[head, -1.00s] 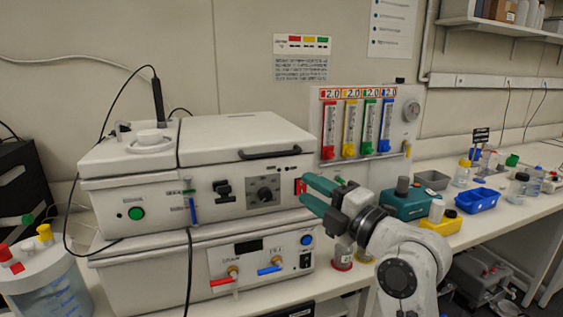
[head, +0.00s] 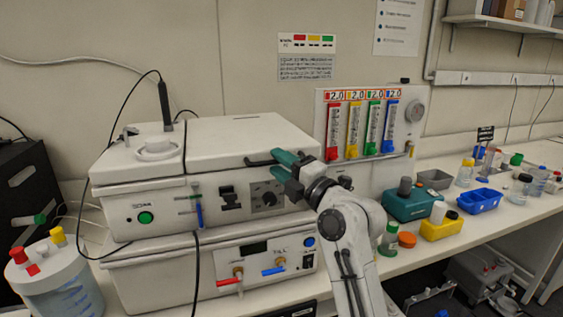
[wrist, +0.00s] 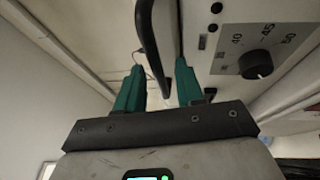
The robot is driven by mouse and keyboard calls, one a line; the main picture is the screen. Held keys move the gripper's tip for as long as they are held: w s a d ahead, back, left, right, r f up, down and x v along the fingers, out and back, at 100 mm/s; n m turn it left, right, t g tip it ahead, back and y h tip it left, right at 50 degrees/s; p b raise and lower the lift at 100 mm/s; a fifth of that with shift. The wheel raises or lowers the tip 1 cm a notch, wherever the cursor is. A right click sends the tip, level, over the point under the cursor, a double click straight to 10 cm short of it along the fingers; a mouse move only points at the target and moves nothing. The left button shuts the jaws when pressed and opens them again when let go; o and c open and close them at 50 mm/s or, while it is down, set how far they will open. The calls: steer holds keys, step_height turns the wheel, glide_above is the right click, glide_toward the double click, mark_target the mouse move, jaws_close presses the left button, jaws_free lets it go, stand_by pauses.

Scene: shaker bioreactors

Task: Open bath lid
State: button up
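The bath is the white upper box with a closed flat lid (head: 245,135). A black bar handle (head: 262,160) runs along the lid's front edge; its right part is hidden behind my gripper. My gripper (head: 284,163) with its teal fingers is at the right end of the handle. In the wrist view the fingers are apart (wrist: 160,88), and the black handle (wrist: 150,42) reaches down into the gap between them. I cannot tell whether either finger touches it.
A dial (head: 267,194) and switches are on the bath's front, below my gripper. A lower unit (head: 215,275) with red and blue taps sits underneath. A flowmeter panel (head: 338,172) stands behind at right. A green box (head: 410,207) and yellow tray (head: 441,227) are on the bench.

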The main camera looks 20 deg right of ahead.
steer(key=shift+c, duration=0.4)
jaws_close()
